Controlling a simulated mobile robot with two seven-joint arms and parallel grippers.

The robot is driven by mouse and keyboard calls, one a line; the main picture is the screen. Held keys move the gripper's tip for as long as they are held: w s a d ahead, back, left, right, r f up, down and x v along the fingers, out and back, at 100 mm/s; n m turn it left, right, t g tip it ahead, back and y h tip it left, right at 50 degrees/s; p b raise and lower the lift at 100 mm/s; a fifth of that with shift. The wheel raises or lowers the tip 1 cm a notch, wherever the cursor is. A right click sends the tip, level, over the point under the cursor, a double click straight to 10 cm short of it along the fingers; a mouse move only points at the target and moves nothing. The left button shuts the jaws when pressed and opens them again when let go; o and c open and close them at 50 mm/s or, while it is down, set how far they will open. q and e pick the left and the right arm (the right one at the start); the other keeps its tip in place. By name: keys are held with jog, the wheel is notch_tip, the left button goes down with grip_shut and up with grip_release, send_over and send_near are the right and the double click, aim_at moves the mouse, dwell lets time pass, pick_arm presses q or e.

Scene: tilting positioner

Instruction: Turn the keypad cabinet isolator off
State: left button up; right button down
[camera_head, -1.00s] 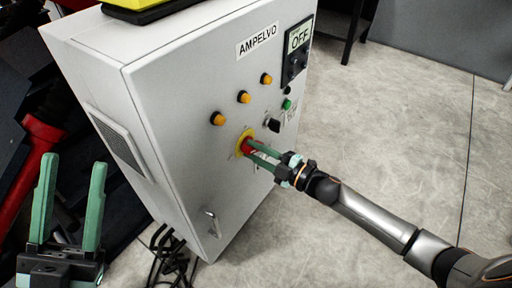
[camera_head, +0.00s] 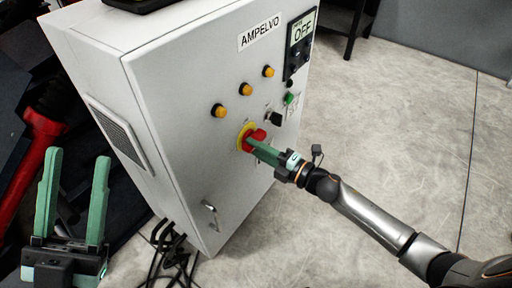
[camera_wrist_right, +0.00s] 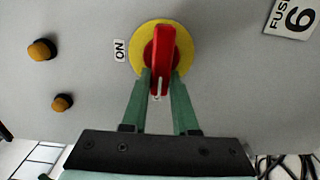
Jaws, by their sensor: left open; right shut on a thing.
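The white keypad cabinet (camera_head: 180,90) fills the middle of the head view. My right gripper (camera_head: 262,147) is shut on the red handle. In the right wrist view its green fingers (camera_wrist_right: 159,92) lie on either side of the handle (camera_wrist_right: 164,57), which stands upright in that picture. An ON label (camera_wrist_right: 120,50) is left of the yellow plate (camera_wrist_right: 140,50) there. My left gripper (camera_head: 73,200) is open and empty at the lower left.
A keypad panel (camera_head: 301,42) with a display reading OFF is at the cabinet's upper right. Orange lamps (camera_head: 245,89), a black switch (camera_head: 275,119) and a green button (camera_head: 289,99) surround the isolator. A door handle (camera_head: 210,214) is below. Clear floor lies right.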

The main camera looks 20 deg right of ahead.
dwell(0.3)
jog(key=c, duration=0.7)
grip_release()
jog(key=shift+p+v, duration=1.1)
jog(key=shift+v, duration=5.15)
